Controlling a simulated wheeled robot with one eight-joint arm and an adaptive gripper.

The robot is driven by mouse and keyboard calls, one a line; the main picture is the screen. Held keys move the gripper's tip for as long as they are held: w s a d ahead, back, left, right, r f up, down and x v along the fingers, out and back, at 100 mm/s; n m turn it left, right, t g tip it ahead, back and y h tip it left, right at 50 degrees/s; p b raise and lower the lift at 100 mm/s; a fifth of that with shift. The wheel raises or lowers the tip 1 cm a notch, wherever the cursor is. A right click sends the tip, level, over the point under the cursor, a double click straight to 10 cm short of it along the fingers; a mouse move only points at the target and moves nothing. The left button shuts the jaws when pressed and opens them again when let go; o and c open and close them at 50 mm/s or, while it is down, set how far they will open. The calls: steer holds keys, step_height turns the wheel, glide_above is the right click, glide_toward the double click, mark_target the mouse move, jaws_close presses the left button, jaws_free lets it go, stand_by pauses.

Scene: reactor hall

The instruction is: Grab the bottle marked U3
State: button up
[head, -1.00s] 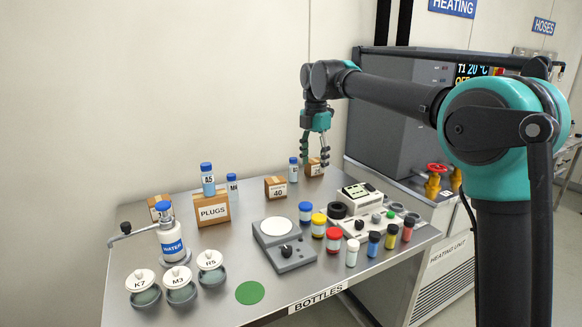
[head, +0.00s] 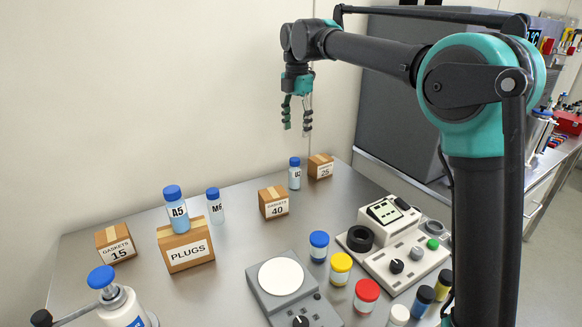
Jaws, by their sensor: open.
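A small clear bottle with a blue cap (head: 294,173) stands upright at the back of the steel table. Its small label seems to start with U; I cannot read the second mark surely. My gripper (head: 297,122) hangs pointing down above this bottle in the head view, fingers apart and empty, with a clear gap over the cap. How far it is in depth from the bottle is hard to tell. Two similar blue-capped bottles read otherwise: A5 (head: 176,211) stands on the PLUGS box, and M6 (head: 215,207) stands behind it.
A GASKETS 25 box (head: 320,167) stands right beside the bottle, a GASKETS 40 box (head: 273,203) in front-left. The PLUGS box (head: 187,249) and GASKETS 15 box (head: 116,245) are left. A scale (head: 281,277), coloured jars and an instrument (head: 397,236) fill the front.

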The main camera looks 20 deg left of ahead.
mark_target(296, 158)
step_height(296, 158, down, 12)
steer(key=shift+w+a+r, duration=0.1)
steer(key=shift+s+f, duration=0.15)
steer(key=shift+f, duration=1.25)
steer(key=shift+s+f, duration=0.15)
steer(key=shift+f, duration=1.2)
steer(key=shift+c, duration=0.5)
steer(key=c, duration=1.2)
